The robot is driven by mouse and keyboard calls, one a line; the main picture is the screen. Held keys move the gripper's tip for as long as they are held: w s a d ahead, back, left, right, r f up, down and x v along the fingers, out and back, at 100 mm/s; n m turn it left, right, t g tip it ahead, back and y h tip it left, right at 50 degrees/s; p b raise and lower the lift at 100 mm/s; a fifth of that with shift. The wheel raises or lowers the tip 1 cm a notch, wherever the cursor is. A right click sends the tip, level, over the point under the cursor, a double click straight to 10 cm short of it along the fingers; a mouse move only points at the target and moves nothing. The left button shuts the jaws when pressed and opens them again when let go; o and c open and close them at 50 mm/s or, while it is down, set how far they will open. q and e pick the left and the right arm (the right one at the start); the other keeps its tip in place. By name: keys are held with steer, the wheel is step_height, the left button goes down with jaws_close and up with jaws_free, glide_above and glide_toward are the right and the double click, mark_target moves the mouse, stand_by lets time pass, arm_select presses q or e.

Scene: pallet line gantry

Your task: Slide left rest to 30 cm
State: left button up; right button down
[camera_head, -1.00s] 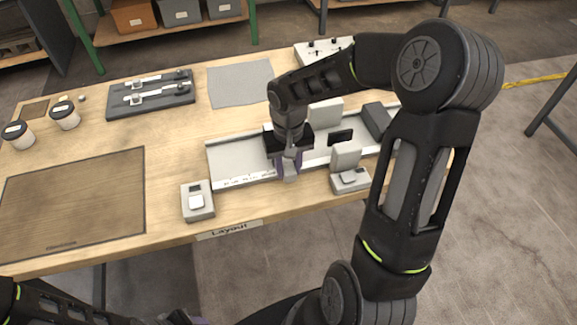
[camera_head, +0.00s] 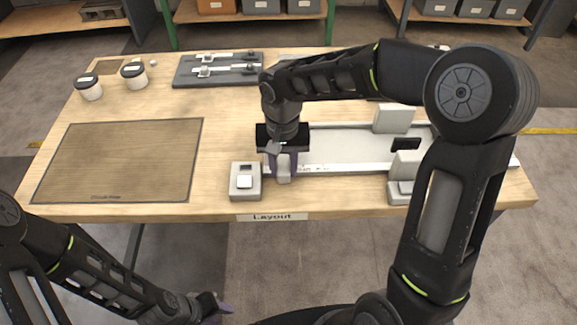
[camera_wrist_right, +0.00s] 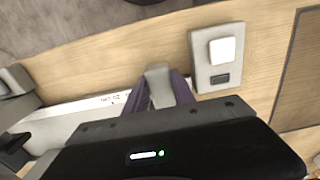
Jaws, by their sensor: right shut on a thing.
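The left rest (camera_head: 284,174) is a small grey block at the left end of a pale track (camera_head: 345,148) with a ruled scale (camera_head: 335,169) along its front edge. My right gripper (camera_head: 283,160) is shut on it from above. In the right wrist view, the purple fingers (camera_wrist_right: 159,92) hold the grey rest (camera_wrist_right: 158,72) between them, and the printed scale (camera_wrist_right: 110,101) runs off to the left. The scale's numbers are too small to read surely. My left gripper (camera_head: 214,305) hangs low in front of the table; its opening is unclear.
A grey box with a small display (camera_head: 245,181) stands just left of the rest, close to my right gripper. Other grey blocks (camera_head: 393,119) stand along the track to the right. A brown mat (camera_head: 120,160), lidded cups (camera_head: 134,76) and a dark tool tray (camera_head: 218,69) lie left and behind.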

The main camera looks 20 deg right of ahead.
steer(key=c, duration=1)
jaws_free()
steer(key=shift+c, duration=0.2)
steer(key=shift+r, duration=0.1)
step_height(320, 180, up, 8)
steer(key=shift+f, duration=0.15)
